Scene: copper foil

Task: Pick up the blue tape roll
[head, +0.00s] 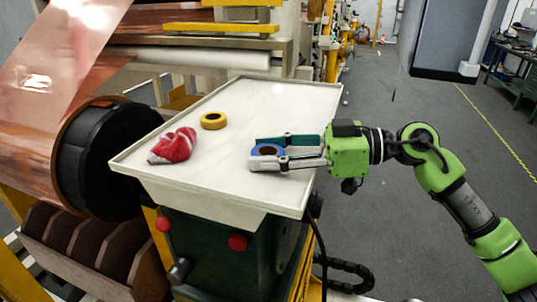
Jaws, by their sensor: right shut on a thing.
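The blue tape roll (257,150) is at the right part of the white tabletop, between the fingers of my right gripper (268,152). It shows a blue ring with a brown inside. My right gripper reaches in from the right, low over the tabletop, and is shut on the roll with a finger on either side. I cannot tell whether the roll touches the tabletop. My left gripper is not in view.
A yellow tape roll (213,120) and a red and white cloth (173,146) lie on the white tabletop (215,180), left of the gripper. The tabletop has a raised rim. A large copper foil roll (75,90) stands close on the left. Grey floor is open at right.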

